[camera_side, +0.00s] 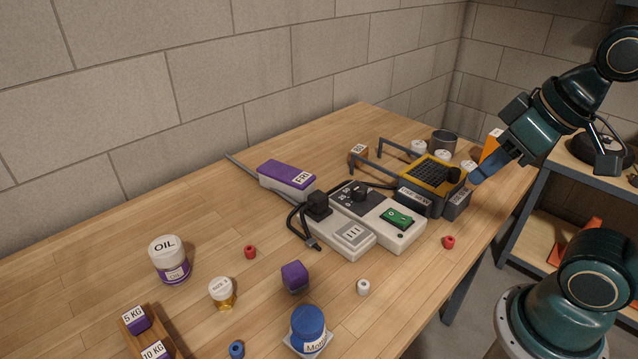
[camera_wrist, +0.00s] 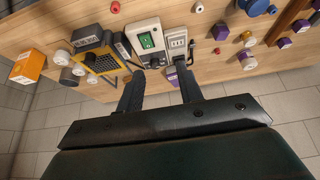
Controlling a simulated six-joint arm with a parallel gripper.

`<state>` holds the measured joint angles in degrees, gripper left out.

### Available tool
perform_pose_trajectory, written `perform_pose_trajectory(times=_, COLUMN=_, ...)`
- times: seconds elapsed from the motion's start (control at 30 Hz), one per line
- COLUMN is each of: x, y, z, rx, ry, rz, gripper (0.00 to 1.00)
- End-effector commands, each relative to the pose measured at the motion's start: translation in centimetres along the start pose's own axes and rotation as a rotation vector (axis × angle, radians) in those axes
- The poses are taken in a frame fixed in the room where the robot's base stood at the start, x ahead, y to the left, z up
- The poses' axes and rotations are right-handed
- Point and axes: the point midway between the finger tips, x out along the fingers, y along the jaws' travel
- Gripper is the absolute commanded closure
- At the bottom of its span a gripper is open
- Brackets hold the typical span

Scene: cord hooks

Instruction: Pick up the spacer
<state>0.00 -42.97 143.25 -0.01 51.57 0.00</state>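Several small spacer-like cylinders lie apart on the wooden table; which one is the spacer I cannot tell. In the side view they are a red one (camera_side: 250,252) at the left, another red one (camera_side: 449,242) at the right, a white one (camera_side: 363,287) and a blue one (camera_side: 236,349) near the front. In the wrist view a red one (camera_wrist: 115,6), a white one (camera_wrist: 199,8), another red one (camera_wrist: 217,51) and a blue one (camera_wrist: 272,9) show. My gripper (camera_side: 477,178) is raised at the table's right side, away from them. In the wrist view its fingers (camera_wrist: 159,72) are apart and empty.
A yellow-and-black device (camera_side: 433,172), a grey unit with a green switch (camera_side: 397,217) and a socket block with a black plug (camera_side: 345,238) fill the middle. An oil jar (camera_side: 169,260), purple cube (camera_side: 294,276) and blue-capped jar (camera_side: 308,323) stand nearer.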

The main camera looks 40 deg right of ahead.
Motion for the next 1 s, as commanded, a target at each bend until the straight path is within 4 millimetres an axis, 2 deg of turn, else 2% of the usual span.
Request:
perform_pose_trajectory(times=0.03, x=0.0, y=0.0, z=0.0, rx=0.000, ry=0.000, rz=0.000, gripper=0.64)
perform_pose_trajectory(times=0.1, x=0.0, y=0.0, z=0.0, rx=0.000, ry=0.000, rz=0.000, gripper=0.55)
perform_pose_trajectory(times=0.57, x=0.3, y=0.3, z=-0.3, rx=0.043, ry=-0.024, rz=0.005, gripper=0.55)
perform_pose_trajectory(times=0.77, x=1.5, y=1.2, z=-1.0, rx=0.184, ry=-0.099, rz=0.019, gripper=0.55)
perform_pose_trajectory(times=1.0, x=3.9, y=3.4, z=-2.0, rx=0.456, ry=-0.232, rz=0.040, gripper=0.55)
